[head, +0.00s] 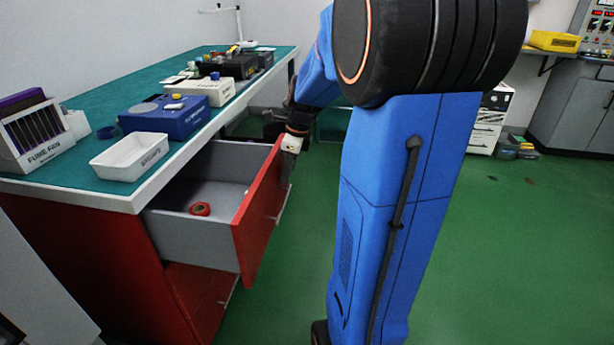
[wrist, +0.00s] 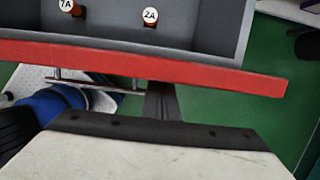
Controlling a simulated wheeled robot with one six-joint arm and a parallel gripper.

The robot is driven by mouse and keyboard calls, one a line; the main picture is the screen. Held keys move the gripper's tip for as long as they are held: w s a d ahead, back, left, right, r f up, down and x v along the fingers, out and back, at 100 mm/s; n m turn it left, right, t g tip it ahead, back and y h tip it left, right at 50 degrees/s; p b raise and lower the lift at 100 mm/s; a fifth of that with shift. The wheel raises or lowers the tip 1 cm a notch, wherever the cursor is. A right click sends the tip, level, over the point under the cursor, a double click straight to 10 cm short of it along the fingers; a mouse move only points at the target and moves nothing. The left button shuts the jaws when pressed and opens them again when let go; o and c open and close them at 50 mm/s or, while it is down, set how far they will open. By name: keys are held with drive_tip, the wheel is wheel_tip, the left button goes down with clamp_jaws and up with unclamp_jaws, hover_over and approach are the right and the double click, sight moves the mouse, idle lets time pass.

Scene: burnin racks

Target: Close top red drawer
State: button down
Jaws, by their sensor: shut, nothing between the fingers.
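The top red drawer (head: 262,210) is pulled well out from under the teal-topped bench; a red roll (head: 200,209) lies in its grey interior. In the wrist view, the drawer's red front (wrist: 200,72) crosses the picture, with a metal bar handle (wrist: 95,83) on its outer side. My gripper (head: 287,172) is at the outer face of the drawer front, toward its far end. The dark fingers (wrist: 163,102) are shut and empty, and their tips run up to the red front. I cannot tell whether they touch it. Another red drawer (head: 200,295) sits below, nearly flush.
The teal bench (head: 85,185) holds a white tray (head: 130,157), a blue device (head: 165,117) and a rack (head: 38,132). Two small items labelled 1A (wrist: 70,6) and 2A (wrist: 150,17) are inside the drawer.

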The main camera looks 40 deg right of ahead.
drive_tip(key=w+a, duration=1.1)
drive_tip(key=w, duration=0.3)
drive_tip(key=shift+w+a, duration=0.25)
drive_tip(key=shift+w, duration=0.05)
drive_tip(key=shift+r, duration=0.1)
drive_tip(key=v, duration=1.7)
drive_tip(key=n+t+y, duration=0.2)
drive_tip(key=t+y, duration=0.4)
drive_tip(key=y, duration=0.5)
approach(243, 163)
drive_tip(key=s+a, duration=0.1)
drive_tip(key=a, duration=0.1)
drive_tip(key=s+a+f, duration=0.1)
drive_tip(key=a, duration=0.1)
drive_tip(key=s+a, duration=0.1)
drive_tip(key=a, duration=0.1)
drive_tip(key=shift+s+f, duration=0.1)
drive_tip(key=shift+f, duration=0.15)
drive_tip(key=d+t, duration=0.2)
drive_tip(key=d+f+m+t+h, duration=0.1)
drive_tip(key=d+t, duration=0.1)
drive_tip(key=d, duration=0.1)
drive_tip(key=d+f+m+t, duration=0.1)
drive_tip(key=d+t, duration=0.1)
drive_tip(key=shift+s+d+f+h, duration=0.15)
drive_tip(key=shift+s+h, duration=0.25)
drive_tip(key=x, duration=1.3)
drive_tip(key=shift+w+a, duration=0.25)
drive_tip(key=shift+w, duration=0.1)
